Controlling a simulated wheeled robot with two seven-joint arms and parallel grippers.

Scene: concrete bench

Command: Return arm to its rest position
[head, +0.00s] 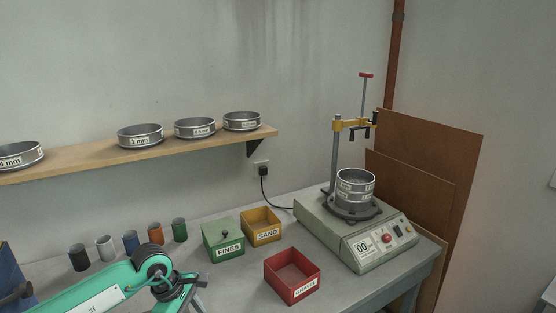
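My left arm (105,291), teal with a dark joint, comes in from the lower left over the front of the bench. My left gripper (186,290) is a small dark shape at its end, in front of the green box. Its fingers are too unclear to tell open from shut, and I see nothing clearly held in it. My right arm and gripper are not in view.
On the bench (235,285) stand several small cups (131,242), a green FINES box (223,240), a yellow SAND box (261,226), a red open box (292,276) and a shaker (358,235) holding stacked sieves (355,187). A wall shelf (90,160) bears several sieves.

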